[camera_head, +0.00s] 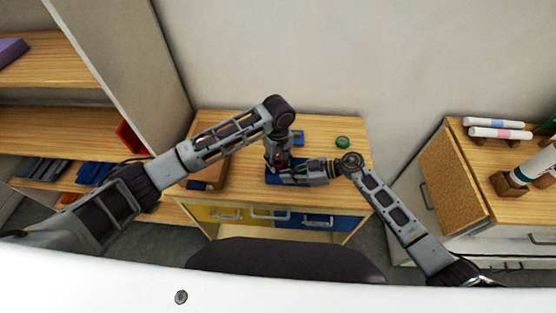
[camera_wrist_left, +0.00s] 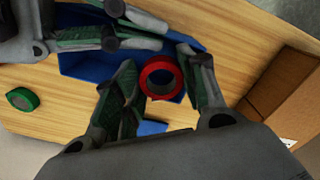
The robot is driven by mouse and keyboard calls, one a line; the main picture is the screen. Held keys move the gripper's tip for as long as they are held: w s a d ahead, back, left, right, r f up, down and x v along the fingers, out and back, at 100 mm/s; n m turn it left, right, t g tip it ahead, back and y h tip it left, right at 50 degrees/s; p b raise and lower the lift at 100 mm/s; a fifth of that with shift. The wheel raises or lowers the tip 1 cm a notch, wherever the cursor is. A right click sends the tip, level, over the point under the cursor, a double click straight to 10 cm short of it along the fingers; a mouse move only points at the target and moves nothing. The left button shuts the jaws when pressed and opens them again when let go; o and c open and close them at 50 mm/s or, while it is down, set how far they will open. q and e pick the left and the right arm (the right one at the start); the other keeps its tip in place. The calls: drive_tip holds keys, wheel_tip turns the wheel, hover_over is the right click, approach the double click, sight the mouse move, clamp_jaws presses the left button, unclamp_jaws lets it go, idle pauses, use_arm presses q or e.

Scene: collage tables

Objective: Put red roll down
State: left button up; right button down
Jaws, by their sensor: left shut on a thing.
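The red roll (camera_wrist_left: 147,75) is a ring between the fingers of my left gripper (camera_wrist_left: 160,72) in the left wrist view. My left gripper (camera_head: 277,165) is shut on it, over the blue tray (camera_wrist_left: 80,66). Whether the roll touches the tray is unclear. In the head view the tray (camera_head: 275,180) is partly hidden by both grippers. My right gripper (camera_head: 295,172) reaches in from the right, low over the tray, and also shows at the top left of the left wrist view (camera_wrist_left: 125,32); its fingertips are too unclear to read.
A green roll (camera_head: 342,142) lies on the wooden tabletop (camera_head: 345,170), right of the grippers. A small blue object (camera_head: 298,137) lies behind them. A brown box (camera_head: 208,178) stands at the left. A cabinet with marker-like rolls (camera_head: 500,133) stands at the right.

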sight(278, 162)
use_arm(q)
drive_tip(key=shift+f, duration=0.6)
drive_tip(key=o, duration=0.9)
drive_tip(key=shift+r, duration=0.1)
wheel_tip(278, 162, up, 13)
idle(0.6)
use_arm(e)
drive_tip(key=c, duration=1.6)
unclamp_jaws()
drive_tip(key=shift+o, duration=0.2)
drive_tip(key=shift+d, duration=0.15)
